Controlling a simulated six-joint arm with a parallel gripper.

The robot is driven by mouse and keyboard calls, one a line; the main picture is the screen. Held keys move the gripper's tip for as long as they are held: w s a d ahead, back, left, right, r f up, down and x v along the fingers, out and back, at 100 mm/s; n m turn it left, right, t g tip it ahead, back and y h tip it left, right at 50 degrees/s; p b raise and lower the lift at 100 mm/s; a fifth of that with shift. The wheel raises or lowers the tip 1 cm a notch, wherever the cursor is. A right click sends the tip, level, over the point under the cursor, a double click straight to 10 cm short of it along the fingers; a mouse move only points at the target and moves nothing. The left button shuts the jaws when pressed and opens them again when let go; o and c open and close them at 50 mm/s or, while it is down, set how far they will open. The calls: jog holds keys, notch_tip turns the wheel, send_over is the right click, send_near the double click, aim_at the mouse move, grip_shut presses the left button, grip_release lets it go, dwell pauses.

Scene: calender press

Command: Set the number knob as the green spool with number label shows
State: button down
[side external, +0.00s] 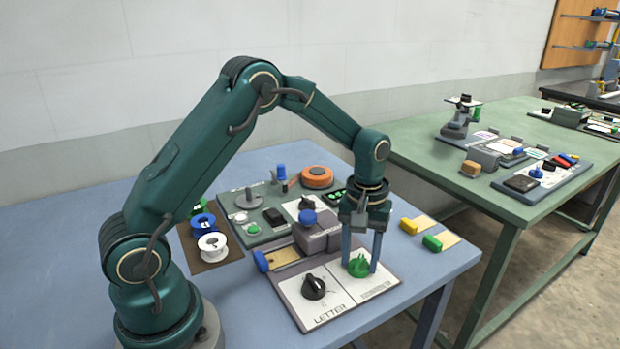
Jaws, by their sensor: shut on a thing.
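The green knob (358,270) sits on the right white panel of the press in the side external view. The small print under it is too small to read. My gripper (361,260) points down, its two fingers on either side of this knob, shut on it. Which way the knob points cannot be told. A green spool (200,205) stands on the brown mat (222,255) at the left, partly hidden by the blue spool and my arm. No number label on it can be read.
A black knob (314,287) is left of the green one, above the word LETTER. A blue spool (202,224) and a white spool (212,244) share the mat. Behind the press stand a tool board (262,239) and an orange disc (317,177).

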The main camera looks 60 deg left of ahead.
jog(key=m, duration=1.2)
jog(key=shift+m, duration=0.4)
jog(key=m, duration=1.2)
jog(key=shift+m, duration=0.3)
jog(key=shift+c, duration=1.5)
grip_release()
